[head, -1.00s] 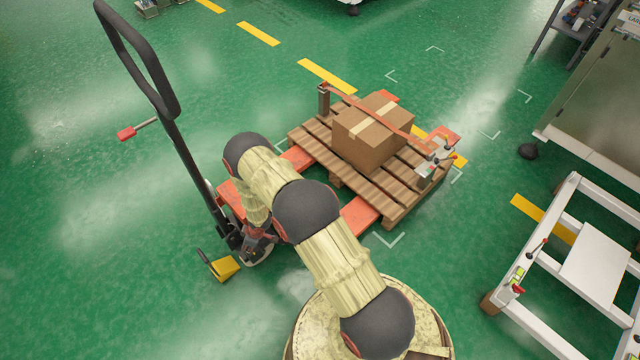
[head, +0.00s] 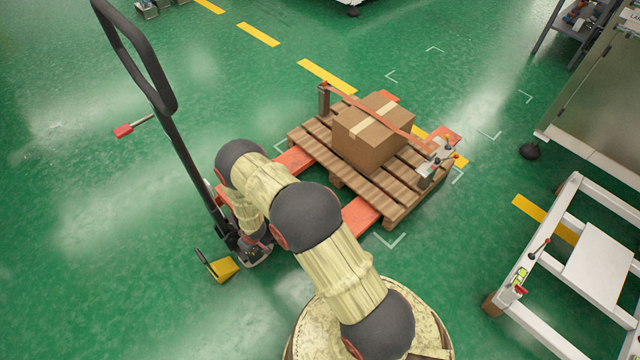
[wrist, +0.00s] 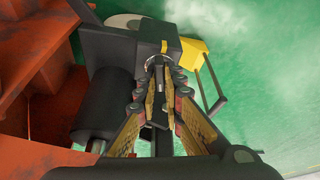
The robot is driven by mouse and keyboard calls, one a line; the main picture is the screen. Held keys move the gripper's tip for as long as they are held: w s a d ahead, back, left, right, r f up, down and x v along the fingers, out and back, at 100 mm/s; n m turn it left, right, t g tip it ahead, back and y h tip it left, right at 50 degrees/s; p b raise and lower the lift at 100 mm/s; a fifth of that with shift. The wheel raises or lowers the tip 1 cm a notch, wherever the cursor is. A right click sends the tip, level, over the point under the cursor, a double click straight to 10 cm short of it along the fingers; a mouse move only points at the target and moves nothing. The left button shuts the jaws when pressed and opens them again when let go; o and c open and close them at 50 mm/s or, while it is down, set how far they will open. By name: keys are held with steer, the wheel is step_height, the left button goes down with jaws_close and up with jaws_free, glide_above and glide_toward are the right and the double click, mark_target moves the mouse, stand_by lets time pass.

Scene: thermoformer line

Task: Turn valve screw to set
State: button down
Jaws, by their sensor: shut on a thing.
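In the wrist view, my gripper (wrist: 158,88) has its two fingers closed in on the valve screw (wrist: 157,62), a small round metal head. The screw sits in the dark pump block (wrist: 118,46) of the pallet jack. A short yellow mark (wrist: 164,46) is on the block just beyond the screw. The fingers cover much of the screw, so its slot and exact angle cannot be made out. In the head view, my gripper is down at the base of the pallet jack (head: 190,165), mostly hidden by my arm.
A yellow pedal (head: 224,269) sticks out beside the jack's base. The jack's tall handle rises at the left. Its red forks (head: 360,214) run under a wooden pallet (head: 385,200) with a strapped carton (head: 372,135). A white frame (head: 590,265) stands at right.

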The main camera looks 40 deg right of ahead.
stand_by(0.4)
steer(key=shift+m+h, duration=0.4)
steer(key=shift+m, duration=0.7)
steer(key=c, duration=1.8)
jaws_free()
steer(key=shift+c, duration=0.2)
steer(key=v, duration=1.2)
steer(key=shift+s, duration=0.1)
